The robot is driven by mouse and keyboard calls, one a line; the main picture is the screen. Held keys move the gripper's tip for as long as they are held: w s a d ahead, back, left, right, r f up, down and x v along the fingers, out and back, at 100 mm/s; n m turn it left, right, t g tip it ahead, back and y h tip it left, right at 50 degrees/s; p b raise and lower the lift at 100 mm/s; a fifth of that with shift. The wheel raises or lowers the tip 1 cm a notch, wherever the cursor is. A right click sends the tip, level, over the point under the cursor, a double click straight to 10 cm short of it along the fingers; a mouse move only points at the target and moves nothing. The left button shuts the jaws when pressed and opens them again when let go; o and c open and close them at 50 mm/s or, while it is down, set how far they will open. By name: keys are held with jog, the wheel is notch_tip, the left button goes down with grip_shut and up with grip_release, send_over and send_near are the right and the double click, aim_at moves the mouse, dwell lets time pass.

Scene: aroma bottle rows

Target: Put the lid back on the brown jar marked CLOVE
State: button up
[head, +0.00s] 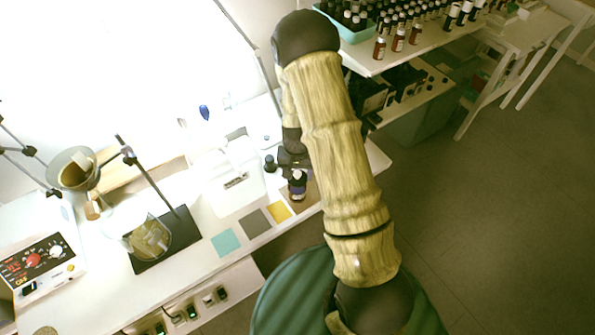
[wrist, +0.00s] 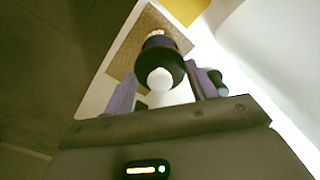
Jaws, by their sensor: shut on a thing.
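My gripper (wrist: 163,88) is low over the bench, beyond my forearm in the head view. Its two purple fingers are shut on a round black lid-like thing (wrist: 152,65) with a pale, rounded middle. In the head view the gripper (head: 297,186) is small and dark, above a brown square mat (head: 308,198). The same speckled brown mat (wrist: 126,46) shows behind the held thing in the wrist view.
Teal (head: 225,242), grey (head: 256,222) and yellow (head: 279,211) mats lie left of the gripper. A white box (head: 236,192) stands behind them. A beaker (head: 146,240) and funnel stand further left. Brown bottles (head: 398,40) line the back table. The bench's front edge is close.

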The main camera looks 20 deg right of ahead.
aim_at(297, 179)
jog(key=shift+w+f+b, duration=0.1)
jog(key=shift+f+b, duration=0.35)
jog(key=shift+f, duration=0.45)
jog(key=shift+a+f, duration=0.1)
jog(key=shift+f, duration=0.3)
jog(key=shift+f+b, duration=0.45)
jog(key=shift+b, duration=0.15)
jog(key=shift+f, duration=0.25)
jog(key=shift+r, duration=0.1)
jog(key=shift+r, duration=0.1)
jog(key=shift+f, duration=0.2)
dwell(0.5)
